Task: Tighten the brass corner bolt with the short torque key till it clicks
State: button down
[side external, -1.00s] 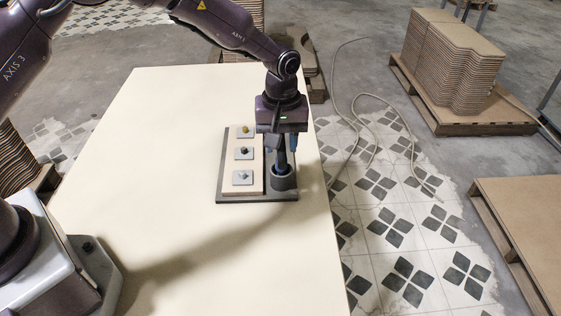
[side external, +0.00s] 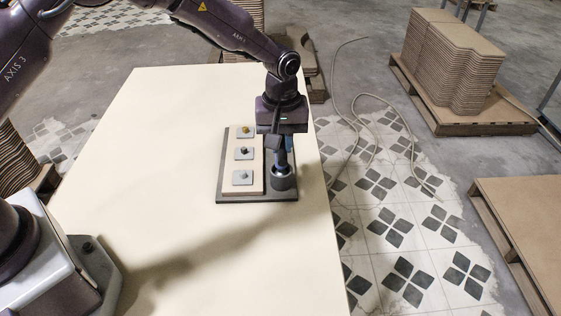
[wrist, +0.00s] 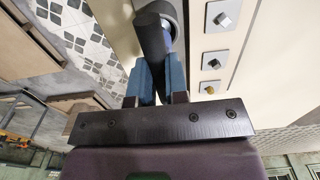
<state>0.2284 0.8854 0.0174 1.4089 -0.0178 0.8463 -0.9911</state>
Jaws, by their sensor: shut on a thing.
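My gripper (side external: 281,147) is shut on the torque key (side external: 281,161), which stands upright in a dark round holder (side external: 284,181) at the right side of a dark base plate. The brass bolt (side external: 245,130) sits on a grey pad at the far end of the wooden block, left of my gripper. It also shows in the wrist view (wrist: 209,90), as the lowest of the three bolts.
A dark bolt (side external: 243,151) and a silver bolt (side external: 241,175) sit on the same block (side external: 257,185), nearer the camera. The cream table (side external: 150,170) is clear to the left. Its right edge is close to the holder. Stacked boards (side external: 455,60) and a cable lie on the floor beyond.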

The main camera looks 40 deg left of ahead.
jog(key=shift+r, duration=2.55)
jog(key=shift+s+a, duration=0.1)
jog(key=s+a+r+m, duration=0.2)
jog(key=s+a+m, duration=0.7)
jog(key=s+a, duration=0.3)
jog(key=w+a+n, duration=0.2)
jog(key=w+n, duration=0.2)
jog(key=w, duration=0.5)
jog(key=w+a+r+n, duration=0.1)
jog(key=w+a+n, duration=0.2)
jog(key=w, duration=0.6)
jog(key=shift+a+n, duration=0.25)
jog(key=shift+n, duration=0.75)
